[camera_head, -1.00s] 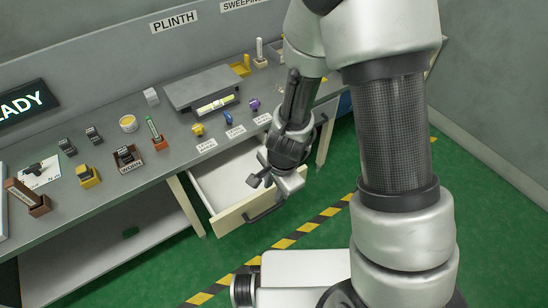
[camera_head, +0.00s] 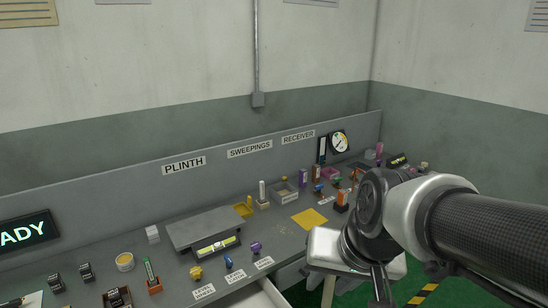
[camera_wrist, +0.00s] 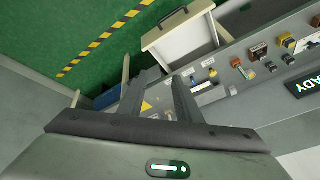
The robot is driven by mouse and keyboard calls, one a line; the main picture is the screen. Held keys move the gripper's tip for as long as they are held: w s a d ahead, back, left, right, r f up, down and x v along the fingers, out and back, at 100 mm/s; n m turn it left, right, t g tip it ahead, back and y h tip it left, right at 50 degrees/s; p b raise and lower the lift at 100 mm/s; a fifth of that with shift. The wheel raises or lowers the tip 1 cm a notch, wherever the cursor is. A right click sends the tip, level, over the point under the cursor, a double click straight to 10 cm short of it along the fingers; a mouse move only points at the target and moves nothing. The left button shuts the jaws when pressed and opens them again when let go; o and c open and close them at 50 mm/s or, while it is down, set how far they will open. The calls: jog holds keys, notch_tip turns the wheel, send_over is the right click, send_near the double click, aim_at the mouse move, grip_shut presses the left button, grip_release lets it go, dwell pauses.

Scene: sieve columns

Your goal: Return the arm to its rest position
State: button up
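My arm crosses the lower right of the head view, over the right part of the bench. The gripper's fingers cannot be made out clearly there. In the wrist view my gripper (camera_wrist: 155,82) shows its two fingers spread with a gap between them. Nothing is held between them. Part of the bench shows beyond the gap.
The grey bench (camera_head: 195,270) carries a level (camera_head: 217,246), a yellow square (camera_head: 310,219), a dial gauge (camera_head: 339,141) and several small parts. An open drawer (camera_wrist: 182,38) juts out over the green floor (camera_wrist: 60,30), showing in the wrist view.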

jog(key=s+d+r+n+t+h, duration=0.1)
jog(key=s+d+r+n+h, duration=0.1)
jog(key=s+d+r, duration=0.35)
notch_tip(320, 180, up, 16)
jog(key=p, duration=1.7)
jog(key=shift+w+a+r+y+p, duration=0.15)
jog(key=shift+a+r+y+p, duration=0.15)
jog(key=shift+a+p, duration=0.1)
jog(key=shift+a, duration=0.15)
